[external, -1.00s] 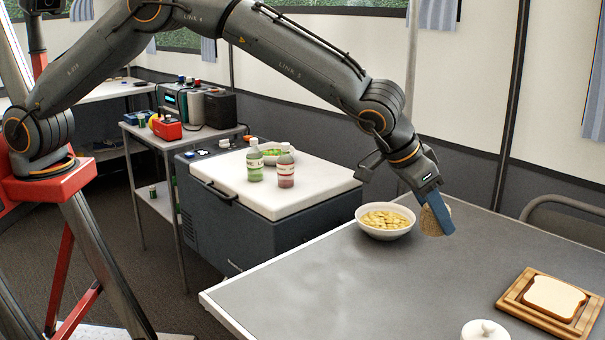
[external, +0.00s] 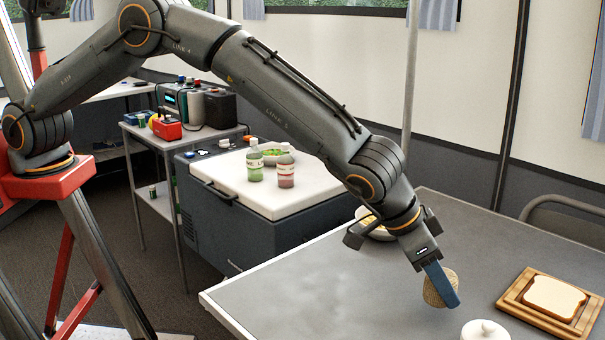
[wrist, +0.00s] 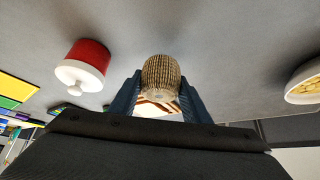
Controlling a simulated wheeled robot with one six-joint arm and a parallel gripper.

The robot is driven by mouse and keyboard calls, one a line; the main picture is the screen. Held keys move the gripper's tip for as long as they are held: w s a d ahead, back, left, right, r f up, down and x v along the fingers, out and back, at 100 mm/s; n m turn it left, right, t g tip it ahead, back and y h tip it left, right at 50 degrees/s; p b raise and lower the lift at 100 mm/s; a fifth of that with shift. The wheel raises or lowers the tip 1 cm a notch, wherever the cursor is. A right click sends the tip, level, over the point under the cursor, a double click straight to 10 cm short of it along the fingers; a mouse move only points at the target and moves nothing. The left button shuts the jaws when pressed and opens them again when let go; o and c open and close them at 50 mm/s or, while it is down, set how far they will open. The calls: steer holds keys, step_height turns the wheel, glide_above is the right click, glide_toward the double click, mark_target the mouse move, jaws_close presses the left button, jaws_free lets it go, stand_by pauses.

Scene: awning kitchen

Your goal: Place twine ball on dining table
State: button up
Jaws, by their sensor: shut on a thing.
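The twine ball (external: 437,287) is tan and ribbed, held between the blue fingers of my gripper (external: 441,286). In the wrist view the ball (wrist: 161,74) sits between both fingertips of my gripper (wrist: 160,88). The dining table (external: 300,290) is a grey top with a pale edge, and the ball is over its right-middle part. The ball looks low, close to the tabletop; I cannot tell whether it touches. One finger hides part of the ball in the external view.
A bowl of yellow food (external: 372,224) is partly hidden behind my wrist. The table's left part is clear.

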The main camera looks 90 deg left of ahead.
mark_target(438, 297)
steer(key=shift+f, duration=1.6)
steer(key=shift+f, duration=0.15)
steer(key=o, duration=1)
steer(key=shift+o, duration=0.2)
